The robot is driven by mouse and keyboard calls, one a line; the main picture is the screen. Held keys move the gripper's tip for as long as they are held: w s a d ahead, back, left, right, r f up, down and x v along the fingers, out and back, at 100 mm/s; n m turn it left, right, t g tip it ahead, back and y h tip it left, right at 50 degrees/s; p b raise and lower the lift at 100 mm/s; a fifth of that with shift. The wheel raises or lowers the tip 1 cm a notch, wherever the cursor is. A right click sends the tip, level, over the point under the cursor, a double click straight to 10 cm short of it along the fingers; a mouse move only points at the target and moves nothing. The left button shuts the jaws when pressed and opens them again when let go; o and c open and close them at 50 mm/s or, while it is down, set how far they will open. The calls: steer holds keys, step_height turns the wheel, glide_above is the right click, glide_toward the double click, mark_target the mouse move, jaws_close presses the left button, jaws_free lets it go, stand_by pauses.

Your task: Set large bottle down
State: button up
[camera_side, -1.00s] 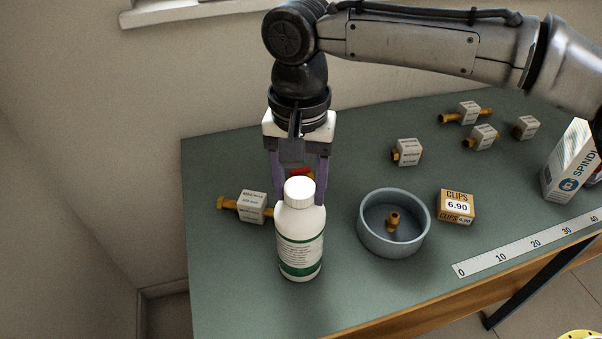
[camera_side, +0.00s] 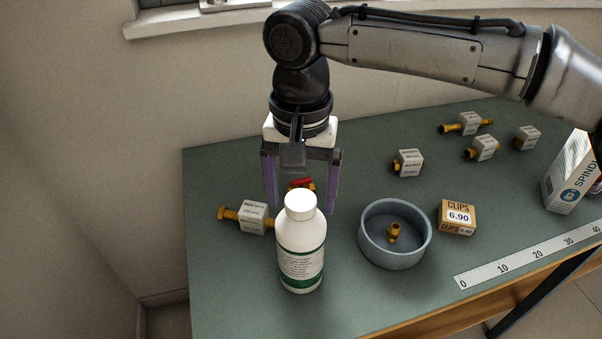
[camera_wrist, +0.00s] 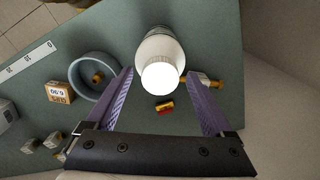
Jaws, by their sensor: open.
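The large bottle (camera_side: 301,245) is white with a white cap and a green-banded label. It stands upright on the green bench top near the front left. My gripper (camera_side: 302,205) is open, its purple fingers spread wide behind the bottle in the side view. In the wrist view, the bottle (camera_wrist: 160,58) shows beyond and between the spread fingers of my gripper (camera_wrist: 161,88). Neither finger appears to press on it.
A grey-blue round dish (camera_side: 394,258) holding a brass fitting stands right of the bottle. A clips box (camera_side: 457,217) is beside it. A boxed brass fitting (camera_side: 253,217) lies left, and a red-handled piece (camera_side: 301,183) lies behind the bottle. A ruler strip (camera_side: 530,256) runs along the front edge.

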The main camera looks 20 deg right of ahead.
steer(key=shift+r, duration=3.3)
steer(key=s+d+r+n+t+y, duration=0.1)
steer(key=s+d+r, duration=0.15)
steer(key=d, duration=0.95)
steer(key=s+d+r+n+t, duration=0.15)
steer(key=d+r, duration=0.25)
steer(key=d, duration=0.9)
steer(key=s+d+f+n+t, duration=0.1)
steer(key=s+d+f, duration=0.5)
steer(key=s+d, duration=0.1)
steer(key=s+d+f+n+t+h, duration=0.1)
steer(key=s+d+f+n+t, duration=0.1)
steer(key=s+d+f, duration=0.4)
steer(key=s+d, duration=0.1)
steer(key=s, duration=0.2)
steer(key=shift+s+f, duration=0.35)
